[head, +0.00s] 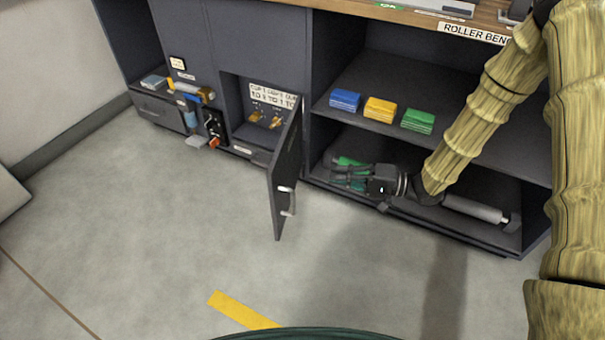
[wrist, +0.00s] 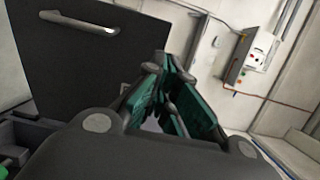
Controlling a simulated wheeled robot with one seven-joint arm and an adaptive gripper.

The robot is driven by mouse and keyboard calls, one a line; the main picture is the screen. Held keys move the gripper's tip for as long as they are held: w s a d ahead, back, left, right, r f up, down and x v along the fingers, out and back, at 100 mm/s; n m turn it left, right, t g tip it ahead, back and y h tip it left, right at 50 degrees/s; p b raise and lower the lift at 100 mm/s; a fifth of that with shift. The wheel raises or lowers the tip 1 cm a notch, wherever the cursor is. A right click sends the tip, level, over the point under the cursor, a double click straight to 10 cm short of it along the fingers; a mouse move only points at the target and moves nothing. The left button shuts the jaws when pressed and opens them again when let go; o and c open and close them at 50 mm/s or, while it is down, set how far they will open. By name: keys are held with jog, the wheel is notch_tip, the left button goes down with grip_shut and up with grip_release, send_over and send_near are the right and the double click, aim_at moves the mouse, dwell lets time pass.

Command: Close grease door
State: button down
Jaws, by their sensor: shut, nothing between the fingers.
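The grease door (head: 287,172) is a dark grey panel. It stands open, swung out from the front of the cabinet, with a light metal handle (head: 287,200) on its right face. Behind it is a recess (head: 262,115) with brass fittings and a printed label. My gripper (head: 345,172) is shut and empty, to the right of the door in front of the lower shelf, its green fingers pointing left. In the wrist view the door (wrist: 85,60) and its handle (wrist: 80,22) are at the upper left, and my fingers (wrist: 172,85) show apart from the handle.
Blue (head: 345,100), yellow (head: 380,109) and green (head: 418,121) blocks sit on the shelf above my gripper. A grey roller (head: 472,209) lies on the lower shelf. The floor (head: 180,235) in front is clear.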

jog(key=b, duration=0.5)
send_near(277, 165)
jog(key=x, duration=0.5)
jog(key=shift+s+a, duration=0.1)
jog(key=shift+a, duration=0.85)
jog(key=shift+r, duration=0.1)
jog(key=shift+w+a, duration=0.15)
jog(key=shift+w, duration=0.1)
